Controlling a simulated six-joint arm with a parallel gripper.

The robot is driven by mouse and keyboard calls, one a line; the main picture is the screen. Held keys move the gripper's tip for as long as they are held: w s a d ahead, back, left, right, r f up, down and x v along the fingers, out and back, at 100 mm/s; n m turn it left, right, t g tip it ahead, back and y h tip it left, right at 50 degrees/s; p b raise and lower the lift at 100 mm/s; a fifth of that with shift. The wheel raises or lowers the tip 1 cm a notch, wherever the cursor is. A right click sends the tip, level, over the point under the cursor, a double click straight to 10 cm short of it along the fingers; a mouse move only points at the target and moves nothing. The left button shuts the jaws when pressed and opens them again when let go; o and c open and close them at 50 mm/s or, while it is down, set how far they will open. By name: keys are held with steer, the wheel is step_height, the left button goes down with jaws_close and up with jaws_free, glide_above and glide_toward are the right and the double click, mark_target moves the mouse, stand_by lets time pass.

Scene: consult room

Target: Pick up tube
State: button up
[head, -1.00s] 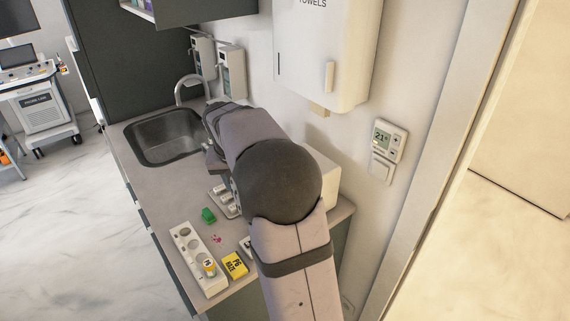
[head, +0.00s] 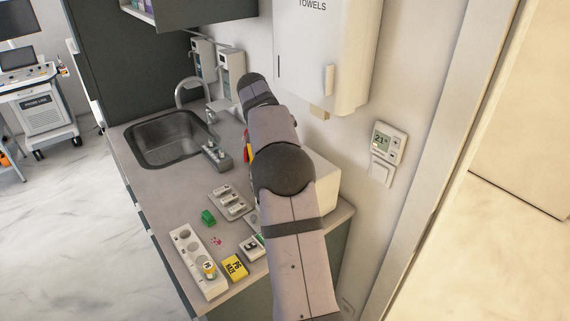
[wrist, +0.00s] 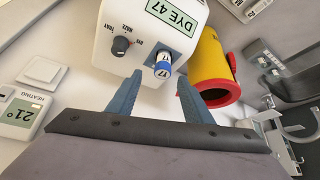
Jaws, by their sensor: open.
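Whether a finger touches the box or tube I cannot tell. In the head view the white box (head: 326,184) is partly behind my arm, and my gripper and this tube are hidden.
A yellow and red cylinder (wrist: 207,62) lies close beside the right finger. A dark knob (wrist: 120,45) is on the box face. On the counter are a white rack (head: 188,248) with a vial, a yellow block (head: 234,267), a green piece (head: 208,217), a grey tray (head: 231,203) and a sink (head: 170,138).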

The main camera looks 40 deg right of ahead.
steer(key=shift+p+x, duration=1.55)
steer(key=shift+x, duration=0.55)
steer(key=shift+w+d+f, duration=0.1)
steer(key=shift+w+f, duration=0.2)
steer(key=shift+f, duration=0.35)
steer(key=shift+c, duration=0.3)
jaws_close()
steer(key=shift+r, duration=0.15)
steer(key=shift+r+b, duration=0.3)
steer(key=shift+r, duration=4.6)
